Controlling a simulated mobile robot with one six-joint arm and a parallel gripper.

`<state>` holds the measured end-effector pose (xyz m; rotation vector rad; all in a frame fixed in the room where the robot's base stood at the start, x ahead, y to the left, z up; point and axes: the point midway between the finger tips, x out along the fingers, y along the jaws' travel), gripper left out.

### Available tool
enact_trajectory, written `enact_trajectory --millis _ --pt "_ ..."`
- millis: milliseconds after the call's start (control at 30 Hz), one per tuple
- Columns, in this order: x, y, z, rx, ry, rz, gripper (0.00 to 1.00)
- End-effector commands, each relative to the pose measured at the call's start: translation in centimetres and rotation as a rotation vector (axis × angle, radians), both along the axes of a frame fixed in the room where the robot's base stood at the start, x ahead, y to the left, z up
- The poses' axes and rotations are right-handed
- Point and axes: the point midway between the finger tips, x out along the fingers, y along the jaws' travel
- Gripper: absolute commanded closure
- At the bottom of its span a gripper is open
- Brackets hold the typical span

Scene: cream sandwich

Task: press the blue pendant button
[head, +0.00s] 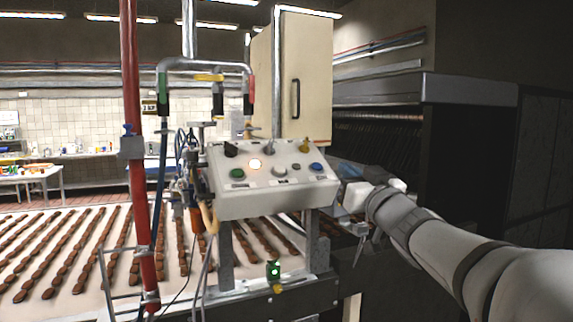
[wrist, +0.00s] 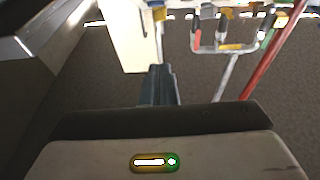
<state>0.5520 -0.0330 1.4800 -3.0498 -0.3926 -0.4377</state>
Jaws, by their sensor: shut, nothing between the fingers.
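The pale control box (head: 270,200) stands above the conveyor in the head view, its sloped face turned toward me. The blue button (head: 317,167) is at the right end of its lower row. A white button (head: 279,170) and a green button (head: 237,174) are to its left. My gripper (head: 342,168) is just right of the box, near the blue button; I cannot tell the exact gap. In the wrist view my gripper (wrist: 158,70) is shut and empty. The blue button cannot be made out in the wrist view.
A red post (head: 136,200) and a bent grey pipe frame (head: 205,64) stand left. A cream cabinet (head: 303,80) is behind. Brown biscuits in rows cover the conveyor (head: 75,290).

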Motion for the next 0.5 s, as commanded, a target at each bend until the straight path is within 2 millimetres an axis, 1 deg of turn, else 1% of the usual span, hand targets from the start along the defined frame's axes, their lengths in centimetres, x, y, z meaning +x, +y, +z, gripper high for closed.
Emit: enact_trajectory --millis 167,267,367,500 --pt "0.1 0.1 0.0 0.0 0.001 0.0 1.0" --pt "0.7 0.2 0.2 0.001 0.002 0.001 1.0" --pt "2.0 0.6 0.7 0.001 0.002 0.002 1.0" --pt "4.7 1.4 1.6 0.001 0.003 0.004 1.0"
